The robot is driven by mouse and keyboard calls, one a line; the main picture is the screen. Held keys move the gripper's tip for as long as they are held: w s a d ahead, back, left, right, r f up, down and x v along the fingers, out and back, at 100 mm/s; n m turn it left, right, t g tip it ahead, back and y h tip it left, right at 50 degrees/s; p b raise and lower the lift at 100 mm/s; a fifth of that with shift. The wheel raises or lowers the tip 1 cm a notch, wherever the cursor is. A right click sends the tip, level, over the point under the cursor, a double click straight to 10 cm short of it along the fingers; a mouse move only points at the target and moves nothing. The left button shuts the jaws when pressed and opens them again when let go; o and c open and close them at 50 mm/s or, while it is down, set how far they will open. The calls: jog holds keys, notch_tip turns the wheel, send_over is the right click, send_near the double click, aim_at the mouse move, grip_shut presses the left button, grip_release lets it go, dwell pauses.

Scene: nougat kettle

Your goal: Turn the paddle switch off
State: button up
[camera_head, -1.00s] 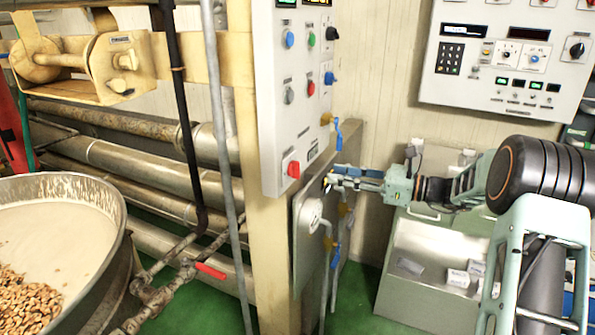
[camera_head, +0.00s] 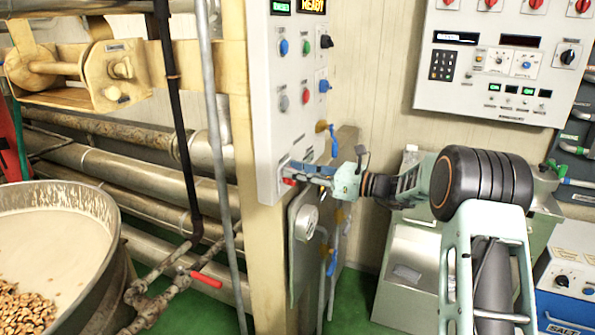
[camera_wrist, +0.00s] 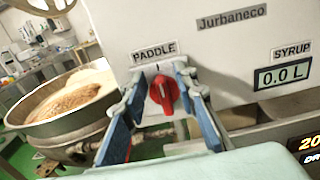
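The paddle switch (camera_wrist: 164,94) is a red rotary knob under the "PADDLE" label (camera_wrist: 154,51) on the white control panel (camera_wrist: 230,40). Its grip stands roughly upright, slightly tilted, below a small tick mark. In the head view the red knob (camera_head: 290,182) shows low on the panel, partly hidden by my fingers. My gripper (camera_head: 287,171) is at the panel in front of it. In the wrist view my gripper (camera_wrist: 160,78) is open, with one blue finger on each side of the knob. Whether a finger touches the knob is not clear.
A large kettle (camera_head: 112,245) with pale mass and nuts stands at left. Other knobs and buttons (camera_head: 305,96) sit higher on the same panel. A post (camera_head: 265,250) and pipes with blue-handled valves (camera_head: 333,262) are below. A syrup display (camera_wrist: 283,76) reads 0.0 L.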

grip_shut()
